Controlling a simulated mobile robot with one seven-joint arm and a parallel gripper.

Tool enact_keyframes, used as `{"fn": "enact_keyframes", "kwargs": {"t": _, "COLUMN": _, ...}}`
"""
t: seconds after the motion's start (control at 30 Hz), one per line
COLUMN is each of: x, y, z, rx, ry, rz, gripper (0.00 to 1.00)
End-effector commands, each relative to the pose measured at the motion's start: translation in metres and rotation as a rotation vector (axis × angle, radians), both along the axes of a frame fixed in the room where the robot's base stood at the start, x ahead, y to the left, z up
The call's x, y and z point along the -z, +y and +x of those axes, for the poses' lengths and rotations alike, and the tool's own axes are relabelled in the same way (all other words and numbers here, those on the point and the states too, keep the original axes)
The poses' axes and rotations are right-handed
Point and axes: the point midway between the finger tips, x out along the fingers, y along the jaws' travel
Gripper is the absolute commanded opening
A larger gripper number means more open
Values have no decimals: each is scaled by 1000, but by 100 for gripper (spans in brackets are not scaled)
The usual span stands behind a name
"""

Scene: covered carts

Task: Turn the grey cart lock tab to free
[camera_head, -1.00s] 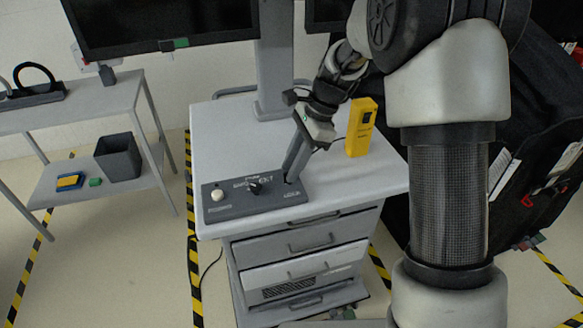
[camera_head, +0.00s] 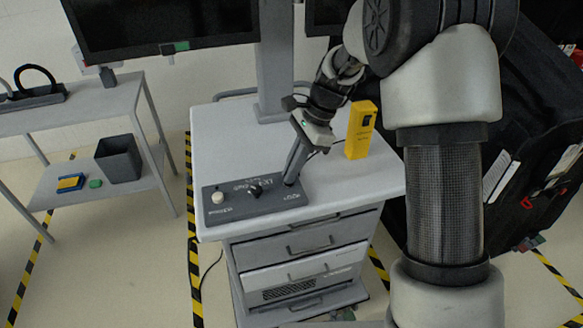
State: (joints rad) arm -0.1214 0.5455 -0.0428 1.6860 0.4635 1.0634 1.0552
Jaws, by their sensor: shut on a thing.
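The grey-white cart (camera_head: 225,135) stands in the middle with a dark grey control panel (camera_head: 235,208) along its front top edge. The panel carries a round pale button (camera_head: 217,197) at the left, a black knob (camera_head: 254,190) in the middle and a lettered spot at its right end. My gripper (camera_head: 290,181) reaches down to that right end, its fingertips at the panel surface. It is shut on the lock tab there. The tab is hidden by the fingers, so its angle cannot be seen.
A yellow box-shaped device (camera_head: 361,131) stands on the cart top close right of my gripper. The monitor post (camera_head: 275,65) rises behind. A side table (camera_head: 100,91) with a dark bin (camera_head: 119,158) is at left. A large black case (camera_head: 530,130) is at right.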

Motion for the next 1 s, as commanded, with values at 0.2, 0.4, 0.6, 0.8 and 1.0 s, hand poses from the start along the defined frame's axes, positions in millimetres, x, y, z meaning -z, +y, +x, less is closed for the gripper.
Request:
{"fn": "enact_keyframes", "kwargs": {"t": 0.2, "x": -3, "y": 0, "z": 1, "rx": -142, "ry": 3, "rz": 0, "gripper": 0}}
{"fn": "enact_keyframes", "kwargs": {"t": 0.4, "x": -3, "y": 1, "z": 2, "rx": -326, "ry": 4, "rz": 1, "gripper": 0}}
{"fn": "enact_keyframes", "kwargs": {"t": 0.6, "x": -3, "y": 3, "z": 4, "rx": -517, "ry": 2, "rz": 1, "gripper": 0}}
{"fn": "enact_keyframes", "kwargs": {"t": 0.8, "x": -3, "y": 4, "z": 4, "rx": -706, "ry": 2, "rz": 0, "gripper": 0}}
{"fn": "enact_keyframes", "kwargs": {"t": 1.0, "x": -2, "y": 5, "z": 5, "rx": -897, "ry": 2, "rz": 0, "gripper": 0}}
